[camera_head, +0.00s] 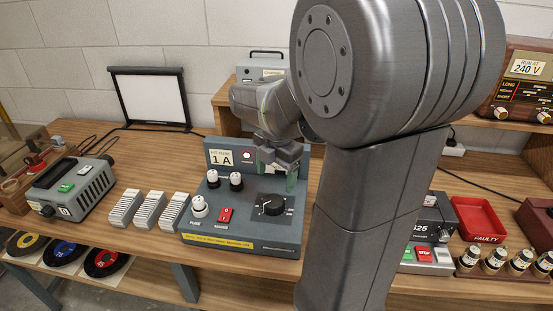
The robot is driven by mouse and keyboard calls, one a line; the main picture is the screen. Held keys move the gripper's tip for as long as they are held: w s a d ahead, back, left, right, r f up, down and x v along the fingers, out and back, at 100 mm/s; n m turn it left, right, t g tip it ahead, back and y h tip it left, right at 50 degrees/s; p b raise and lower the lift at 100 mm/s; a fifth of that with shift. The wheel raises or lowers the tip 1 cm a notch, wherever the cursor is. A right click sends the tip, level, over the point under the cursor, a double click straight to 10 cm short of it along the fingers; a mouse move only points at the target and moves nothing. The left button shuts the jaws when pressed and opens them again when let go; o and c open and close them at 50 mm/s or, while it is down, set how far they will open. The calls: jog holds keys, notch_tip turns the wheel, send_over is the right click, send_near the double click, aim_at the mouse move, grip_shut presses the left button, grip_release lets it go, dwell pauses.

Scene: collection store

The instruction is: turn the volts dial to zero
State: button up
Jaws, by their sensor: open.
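A black rotary dial (269,204) with a pale pointer mark is on the sloping front of a blue-grey control box (214,233). The pointer seems to aim left. The dial's lettering is too small to read, so I cannot tell whether it is the volts dial. My gripper (278,172) is open and empty, its greenish fingertips pointing down just above and behind the dial. It seems apart from the dial. My arm hides the space right of the box.
The box also carries a red switch (225,215), black and white caps, and a "1 A" card (222,157). White finned blocks (150,211) stand to its left. A meter unit (432,218), partly hidden by my arm, and a red tray (478,218) are on the right.

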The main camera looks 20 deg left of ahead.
notch_tip(320, 180, up, 5)
send_over(274, 201)
jog(key=shift+s+d, duration=0.15)
jog(key=shift+d, duration=0.3)
jog(key=f, duration=0.9)
jog(key=a+f, duration=0.1)
jog(key=f, duration=0.3)
jog(key=shift+w+f, duration=0.2)
jog(key=shift+f, duration=0.2)
jog(key=shift+r, duration=0.1)
